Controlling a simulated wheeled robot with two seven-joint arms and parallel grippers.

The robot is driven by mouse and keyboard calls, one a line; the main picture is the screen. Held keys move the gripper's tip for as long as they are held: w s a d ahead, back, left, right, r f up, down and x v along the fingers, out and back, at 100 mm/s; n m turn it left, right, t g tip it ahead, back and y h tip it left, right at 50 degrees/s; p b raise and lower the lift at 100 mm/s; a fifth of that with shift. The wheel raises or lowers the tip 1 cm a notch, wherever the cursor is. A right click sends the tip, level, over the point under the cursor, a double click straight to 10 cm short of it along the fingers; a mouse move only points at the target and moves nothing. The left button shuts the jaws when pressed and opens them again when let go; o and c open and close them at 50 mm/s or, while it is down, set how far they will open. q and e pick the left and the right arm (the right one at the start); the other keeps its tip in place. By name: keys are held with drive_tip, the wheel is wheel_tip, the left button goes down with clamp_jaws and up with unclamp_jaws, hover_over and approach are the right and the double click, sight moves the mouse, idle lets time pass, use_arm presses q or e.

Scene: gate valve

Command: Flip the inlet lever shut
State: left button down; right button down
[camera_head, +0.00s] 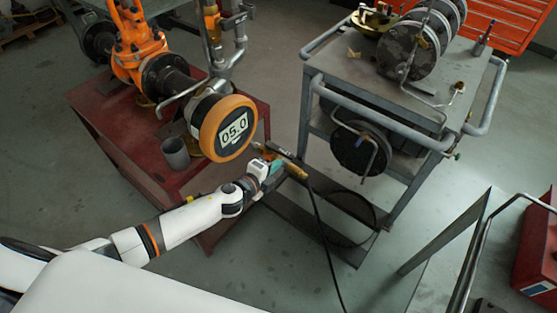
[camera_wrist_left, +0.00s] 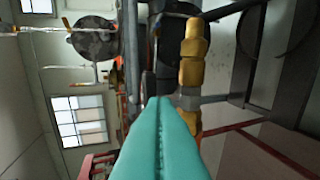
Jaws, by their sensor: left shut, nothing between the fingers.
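A brass fitting (camera_head: 297,170) with a black hose sits at the right edge of the red stand, and a dark bar that looks like the inlet lever (camera_head: 285,153) lies just above it. My left gripper (camera_head: 275,167) is right beside the fitting, its teal fingers shut and empty. In the left wrist view the shut fingers (camera_wrist_left: 160,140) point at the brass fitting (camera_wrist_left: 193,55) and a dark part next to it. I cannot tell whether the fingers touch the lever. My right gripper is not in view.
A grey metal cart (camera_head: 440,145) stands to the right. A black hose (camera_head: 325,240) hangs to the floor.

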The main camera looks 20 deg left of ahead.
use_arm(q)
drive_tip(key=shift+w+d, duration=0.2)
drive_tip(key=shift+w, duration=0.35)
drive_tip(key=shift+w+d, duration=0.15)
drive_tip(key=shift+w, duration=0.35)
drive_tip(key=shift+d+y, duration=0.1)
drive_tip(key=shift+y, duration=0.2)
